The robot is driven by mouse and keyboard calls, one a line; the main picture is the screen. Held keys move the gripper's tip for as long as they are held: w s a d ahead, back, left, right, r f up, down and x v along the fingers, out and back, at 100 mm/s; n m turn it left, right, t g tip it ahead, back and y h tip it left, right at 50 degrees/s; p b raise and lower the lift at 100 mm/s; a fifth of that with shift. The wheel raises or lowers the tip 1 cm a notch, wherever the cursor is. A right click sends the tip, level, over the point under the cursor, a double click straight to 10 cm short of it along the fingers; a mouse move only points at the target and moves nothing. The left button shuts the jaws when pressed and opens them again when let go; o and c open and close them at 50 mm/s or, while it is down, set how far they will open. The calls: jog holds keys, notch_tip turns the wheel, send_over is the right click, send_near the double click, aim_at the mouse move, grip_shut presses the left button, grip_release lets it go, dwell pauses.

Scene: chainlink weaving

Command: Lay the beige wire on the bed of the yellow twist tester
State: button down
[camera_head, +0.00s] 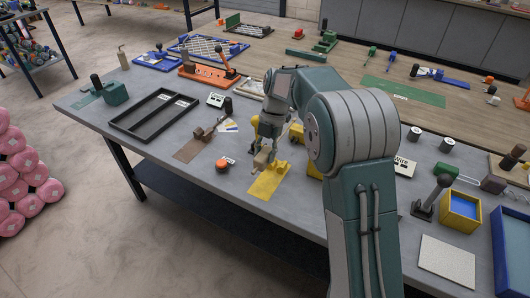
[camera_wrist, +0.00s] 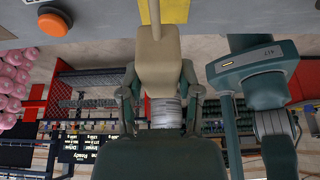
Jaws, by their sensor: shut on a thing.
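The yellow twist tester (camera_head: 266,184) lies on the near part of the grey bench as a flat yellow plate with small raised yellow parts at its far end. A yellow surface also shows at the top of the wrist view (camera_wrist: 174,9). My gripper (camera_head: 268,147) is above the far end of the tester. It is shut on the beige wire (camera_wrist: 158,58), which shows as a beige block with a thin rod pointing at the yellow surface. In the head view the beige wire (camera_head: 262,159) is small, and I cannot tell whether it touches the tester.
An orange-red round button (camera_head: 222,165) and a brown plate (camera_head: 194,149) lie left of the tester. A black two-part tray (camera_head: 154,112) is farther left. My arm hides bench space to the right.

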jog(key=shift+d+f, duration=0.35)
jog(key=shift+f, duration=0.1)
send_over(265, 185)
jog(key=w, duration=0.1)
jog(key=f, duration=0.6)
jog(key=shift+d, duration=0.2)
jog(key=shift+d+f, duration=0.25)
jog(key=shift+f, duration=0.2)
jog(key=shift+a, duration=0.15)
jog(key=shift+f, duration=0.55)
jog(key=shift+c, duration=1)
grip_release()
jog(key=shift+w, duration=0.1)
